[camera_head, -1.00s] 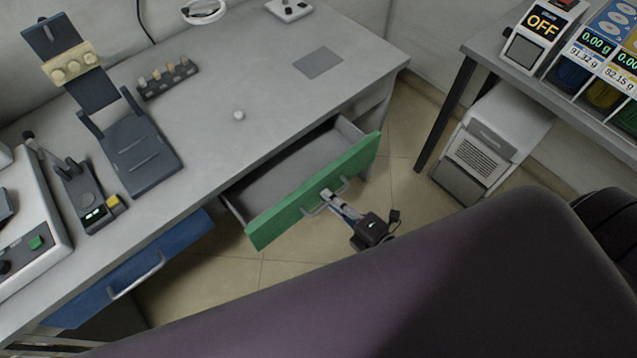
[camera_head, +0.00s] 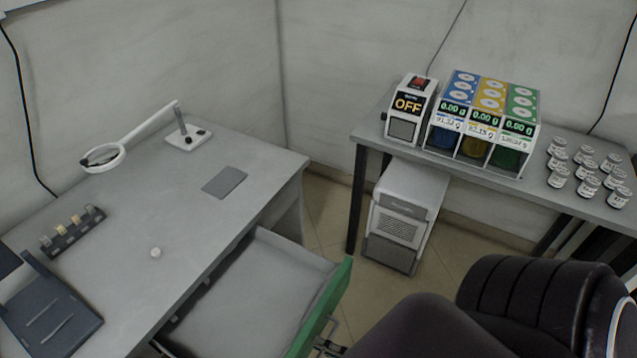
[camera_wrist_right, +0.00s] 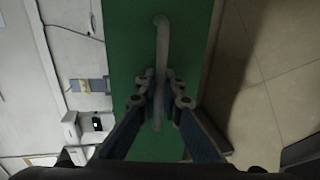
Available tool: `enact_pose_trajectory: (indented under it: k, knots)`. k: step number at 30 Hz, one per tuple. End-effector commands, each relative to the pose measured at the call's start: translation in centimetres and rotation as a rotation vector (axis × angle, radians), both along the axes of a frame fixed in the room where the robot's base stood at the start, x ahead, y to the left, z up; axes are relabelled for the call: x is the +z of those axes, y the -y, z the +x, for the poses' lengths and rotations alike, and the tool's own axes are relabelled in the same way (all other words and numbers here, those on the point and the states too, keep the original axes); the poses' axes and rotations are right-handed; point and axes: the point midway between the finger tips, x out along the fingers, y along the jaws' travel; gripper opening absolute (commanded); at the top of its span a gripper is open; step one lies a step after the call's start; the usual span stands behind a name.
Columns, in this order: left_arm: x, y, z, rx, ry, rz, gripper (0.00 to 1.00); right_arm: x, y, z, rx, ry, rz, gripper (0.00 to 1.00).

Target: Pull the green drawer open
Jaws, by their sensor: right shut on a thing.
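The green drawer (camera_head: 325,305) stands pulled out from the grey desk, and its empty grey inside shows in the head view. Its green front fills the middle of the right wrist view (camera_wrist_right: 125,35). My right gripper (camera_wrist_right: 160,98) is shut on the drawer's bar handle (camera_wrist_right: 161,45), with a finger on each side of the bar. In the head view only a small part of my right gripper (camera_head: 328,344) shows beside the drawer front, mostly hidden by my own dark arm. My left gripper is not in view.
A white cabinet unit (camera_head: 405,215) stands on the floor under the right table (camera_head: 555,195). Bare floor lies between desk and cabinet.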

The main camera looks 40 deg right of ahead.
Motion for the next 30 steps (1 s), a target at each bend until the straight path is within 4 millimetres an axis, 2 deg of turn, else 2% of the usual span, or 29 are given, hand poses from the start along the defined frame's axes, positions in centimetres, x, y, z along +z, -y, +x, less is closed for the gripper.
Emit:
enact_pose_trajectory:
  k: [8,9,11,20,25,30]
  knots:
    - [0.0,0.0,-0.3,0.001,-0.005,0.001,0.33,-0.1,0.1,0.0,-0.002,-0.002,-0.001,0.00]
    - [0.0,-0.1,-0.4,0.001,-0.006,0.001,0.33,-0.1,0.1,0.0,-0.002,-0.002,-0.001,0.08]
    - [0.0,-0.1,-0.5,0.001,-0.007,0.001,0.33,0.0,0.1,0.0,-0.002,-0.002,-0.001,0.15]
    - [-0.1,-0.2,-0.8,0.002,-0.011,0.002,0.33,0.0,0.1,-0.2,-0.001,-0.001,-0.001,0.15]
    - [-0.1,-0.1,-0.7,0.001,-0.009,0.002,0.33,0.3,0.7,-1.9,-0.001,-0.004,-0.002,0.15]
    - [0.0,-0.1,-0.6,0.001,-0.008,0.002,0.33,1.0,1.9,-5.3,-0.001,-0.006,-0.001,0.15]
